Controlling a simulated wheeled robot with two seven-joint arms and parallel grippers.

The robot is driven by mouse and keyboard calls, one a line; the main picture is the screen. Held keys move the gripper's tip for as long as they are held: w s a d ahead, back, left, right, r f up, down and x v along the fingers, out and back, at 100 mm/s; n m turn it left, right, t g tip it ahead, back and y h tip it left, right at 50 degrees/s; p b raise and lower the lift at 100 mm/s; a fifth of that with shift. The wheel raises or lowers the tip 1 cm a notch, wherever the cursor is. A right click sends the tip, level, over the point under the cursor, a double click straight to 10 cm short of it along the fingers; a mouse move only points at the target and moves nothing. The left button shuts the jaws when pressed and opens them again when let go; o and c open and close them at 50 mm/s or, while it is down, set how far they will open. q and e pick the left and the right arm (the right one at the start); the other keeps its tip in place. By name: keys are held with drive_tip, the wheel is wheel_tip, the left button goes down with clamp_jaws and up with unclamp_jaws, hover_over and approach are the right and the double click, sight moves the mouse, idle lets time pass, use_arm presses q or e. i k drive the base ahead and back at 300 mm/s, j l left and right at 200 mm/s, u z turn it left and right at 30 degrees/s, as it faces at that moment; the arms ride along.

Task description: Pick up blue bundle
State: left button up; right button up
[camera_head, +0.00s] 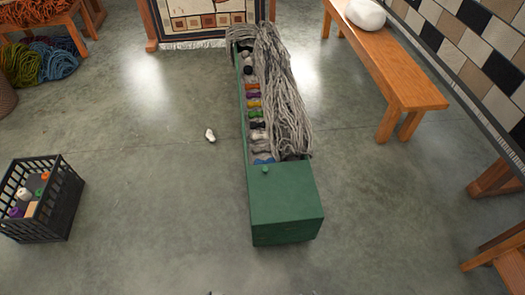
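A small blue bundle (264,161) lies at the near end of a row of coloured bundles inside the long green box (285,207). It sits just beyond the box's closed green top section, and part of it may be hidden by that edge. Grey strands (282,90) drape along the right side of the box and lie close to the row. A larger blue wool heap (58,62) lies on the floor at the upper left. Neither gripper can be made out in the head view.
A black crate (62,215) with spools stands at the left. A wooden bench (400,80) with a white bundle (365,14) is at the upper right. A small white object (210,135) lies on the floor left of the box. The floor around the box's near end is clear.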

sight(258, 162)
drive_tip(key=z, duration=0.35)
drive_tip(key=i+j+z, duration=0.1)
drive_tip(key=j+z, duration=0.2)
drive_tip(key=z, duration=0.15)
drive_tip(key=j+z, duration=0.7)
drive_tip(key=z, duration=0.15)
drive_tip(key=j+z, duration=0.1)
drive_tip(key=j, duration=0.45)
drive_tip(key=k+j+z, duration=0.1)
drive_tip(key=j, duration=0.4)
drive_tip(key=k+j+z, duration=0.1)
drive_tip(key=j, duration=0.45)
drive_tip(key=k+j+z, duration=0.1)
drive_tip(key=j, duration=0.4)
drive_tip(key=k+j, duration=0.15)
drive_tip(key=j, duration=0.35)
drive_tip(key=i+j+z, duration=0.05)
